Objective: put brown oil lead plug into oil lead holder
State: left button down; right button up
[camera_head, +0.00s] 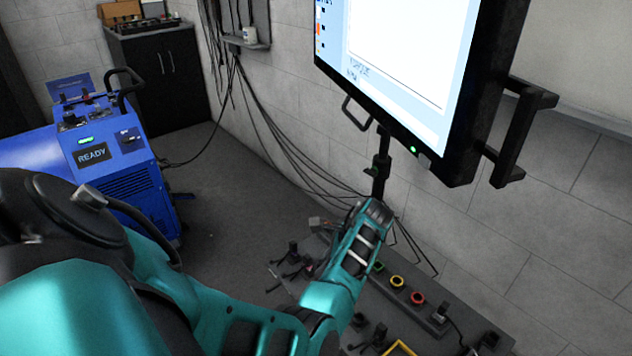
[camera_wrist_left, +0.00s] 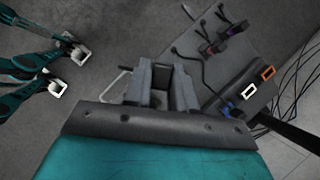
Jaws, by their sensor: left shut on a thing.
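My left gripper (camera_wrist_left: 160,88) shows in the left wrist view, its grey fingers closed over the floor side of a grey console (camera_wrist_left: 218,70). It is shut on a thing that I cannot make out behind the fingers. In the head view my left arm reaches over the console (camera_head: 455,345) and hides the fingertips. An orange-framed socket (camera_wrist_left: 267,73) and a white-framed socket (camera_wrist_left: 250,91) sit on the console, right of the gripper. I cannot tell which part is the oil lead holder. No brown plug shows clearly. My right gripper is not in view.
Dark lead ends (camera_wrist_left: 208,48) with cables stand on the console. Yellow (camera_head: 397,281) and red (camera_head: 417,298) buttons lie along its back. A large monitor (camera_head: 420,80) hangs above on a pole. A blue machine (camera_head: 110,150) stands at left, with open floor between.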

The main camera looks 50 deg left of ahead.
pick_arm(q)
jog(key=w+d+m+b, duration=0.2)
jog(key=w+d+b, duration=0.4)
jog(key=d+b, duration=0.25)
notch_tip(320, 180, down, 14)
jog(key=b, duration=0.6)
jog(key=shift+w+a+n+t, duration=0.2)
jog(key=shift+a+n+t, duration=0.1)
jog(key=shift+t, duration=0.1)
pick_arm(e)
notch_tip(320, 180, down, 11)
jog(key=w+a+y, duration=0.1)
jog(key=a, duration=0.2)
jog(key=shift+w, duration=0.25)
pick_arm(q)
jog(key=shift+r, duration=0.1)
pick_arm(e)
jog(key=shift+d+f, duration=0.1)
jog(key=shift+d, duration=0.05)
pick_arm(q)
jog(key=shift+f+b, duration=0.35)
jog(key=shift+b, duration=0.05)
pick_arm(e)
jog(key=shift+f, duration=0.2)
